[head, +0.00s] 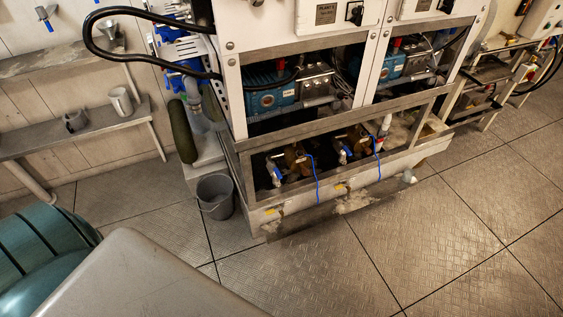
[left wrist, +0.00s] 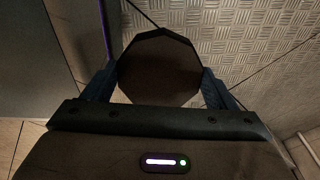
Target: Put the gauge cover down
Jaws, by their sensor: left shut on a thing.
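In the left wrist view my left gripper (left wrist: 158,88) is shut on a dark, flat-faced, many-sided piece, which I take to be the gauge cover (left wrist: 160,58). Its two blue-grey fingers press on the left and right sides of the cover. Patterned metal floor plate shows beyond it. What lies right under the cover is hidden by the cover itself. Neither gripper nor the cover shows in the head view, and my right gripper is in neither view.
The white-framed watermaker (head: 240,130) stands at the centre with blue pumps (head: 270,95). A grey bucket (head: 215,197) stands on the floor at its left. A teal rounded object (head: 45,250) is at lower left. Floor (head: 440,240) at right is clear.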

